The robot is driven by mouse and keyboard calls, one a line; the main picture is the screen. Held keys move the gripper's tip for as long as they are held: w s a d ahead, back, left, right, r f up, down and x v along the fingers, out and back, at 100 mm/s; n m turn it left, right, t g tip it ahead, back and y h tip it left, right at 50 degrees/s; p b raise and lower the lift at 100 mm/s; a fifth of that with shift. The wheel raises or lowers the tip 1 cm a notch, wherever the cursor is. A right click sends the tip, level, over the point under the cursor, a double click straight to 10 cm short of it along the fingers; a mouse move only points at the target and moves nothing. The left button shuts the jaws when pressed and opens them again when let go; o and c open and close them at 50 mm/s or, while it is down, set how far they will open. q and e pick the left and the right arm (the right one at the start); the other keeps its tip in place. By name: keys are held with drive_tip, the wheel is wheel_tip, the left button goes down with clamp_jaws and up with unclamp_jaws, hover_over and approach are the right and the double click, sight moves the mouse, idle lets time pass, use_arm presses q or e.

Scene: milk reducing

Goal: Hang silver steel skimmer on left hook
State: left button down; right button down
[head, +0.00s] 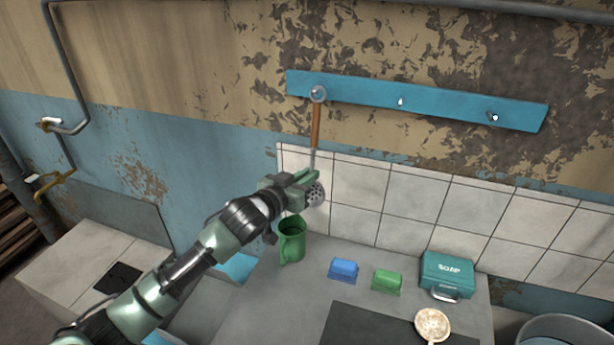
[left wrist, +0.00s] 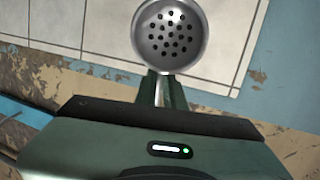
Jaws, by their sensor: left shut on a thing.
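The silver steel skimmer (head: 315,130) hangs nearly upright in front of the wall. Its wooden handle points up and its round perforated head (head: 315,194) points down. The silver top end of its handle (head: 318,93) is in front of the left end of the blue hook rail (head: 450,112). The left hook is hidden behind it, so I cannot tell whether it is on the hook. My left gripper (head: 308,178) is shut on the shaft just above the head. The left wrist view shows the perforated head (left wrist: 170,36) just beyond my jaws (left wrist: 165,88). My right gripper is not in view.
The middle hook (head: 401,101) and right hook (head: 494,117) are bare.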

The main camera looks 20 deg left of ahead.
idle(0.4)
use_arm(q)
drive_tip(key=c, duration=1.4)
unclamp_jaws()
drive_tip(key=shift+c, duration=0.2)
